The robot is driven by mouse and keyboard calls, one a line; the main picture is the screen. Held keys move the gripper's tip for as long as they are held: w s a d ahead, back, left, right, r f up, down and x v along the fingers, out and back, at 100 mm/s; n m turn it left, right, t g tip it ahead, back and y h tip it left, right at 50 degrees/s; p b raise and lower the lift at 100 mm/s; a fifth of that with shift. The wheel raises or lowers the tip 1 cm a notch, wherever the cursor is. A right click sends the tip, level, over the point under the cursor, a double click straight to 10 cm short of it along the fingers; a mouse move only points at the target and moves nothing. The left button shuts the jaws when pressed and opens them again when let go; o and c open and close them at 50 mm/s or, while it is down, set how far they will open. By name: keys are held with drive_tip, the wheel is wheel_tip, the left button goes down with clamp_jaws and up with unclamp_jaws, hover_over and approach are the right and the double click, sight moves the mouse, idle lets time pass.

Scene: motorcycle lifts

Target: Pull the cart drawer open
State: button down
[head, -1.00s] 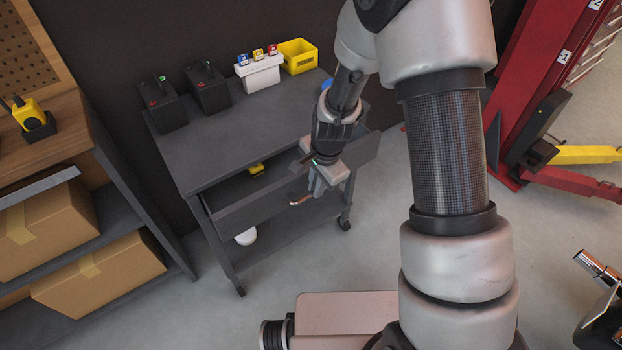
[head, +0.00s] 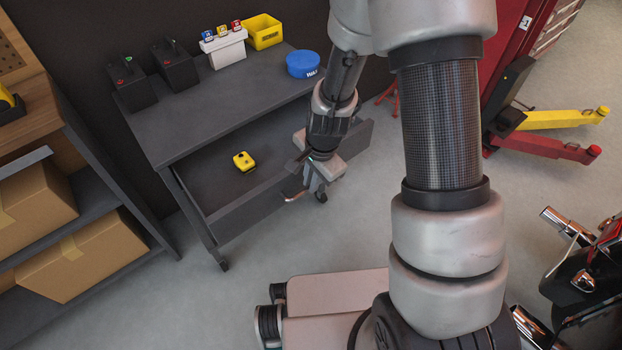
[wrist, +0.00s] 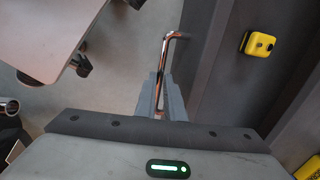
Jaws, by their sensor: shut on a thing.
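The grey cart (head: 220,112) stands against the dark wall in the head view. Its drawer (head: 262,195) is pulled out from under the top, and its inside shows. A yellow box-shaped item (head: 244,161) lies in the drawer; it also shows in the wrist view (wrist: 258,44). My gripper (head: 312,190) is at the drawer's front. In the wrist view my gripper (wrist: 161,105) is shut on the copper-coloured bar handle (wrist: 167,48), whose far end sticks out beyond the fingers. The part of the handle between the fingers is mostly hidden.
On the cart top stand two black batteries (head: 174,65), a white holder (head: 224,48), a yellow bin (head: 263,31) and a blue tin (head: 303,64). A shelf with cardboard boxes (head: 84,257) is at left. Red and yellow lift arms (head: 550,147) are at right. Floor in front is bare.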

drive_tip(key=c, duration=1.8)
unclamp_jaws()
drive_tip(key=shift+c, duration=0.2)
wheel_tip(320, 180, up, 17)
drive_tip(key=s+d+p, duration=0.1)
drive_tip(key=s+p, duration=0.1)
drive_tip(key=p, duration=0.3)
drive_tip(key=shift+s+d, duration=0.35)
drive_tip(key=shift+d, duration=0.05)
drive_tip(key=shift+r, duration=0.1)
drive_tip(key=s+d+r+n+t, duration=0.1)
drive_tip(key=s+d+r+n, duration=0.1)
drive_tip(key=s+r+n, duration=0.35)
drive_tip(key=s+d+r+n+t+h, duration=0.1)
drive_tip(key=s+d+r+n+t, duration=0.15)
drive_tip(key=r, duration=0.55)
drive_tip(key=s+d+r+n, duration=0.3)
drive_tip(key=s+r, duration=0.2)
drive_tip(key=r, duration=0.2)
wheel_tip(320, 180, up, 18)
drive_tip(key=p, duration=1.8)
drive_tip(key=shift+s+p, duration=0.2)
drive_tip(key=shift+p, duration=0.1)
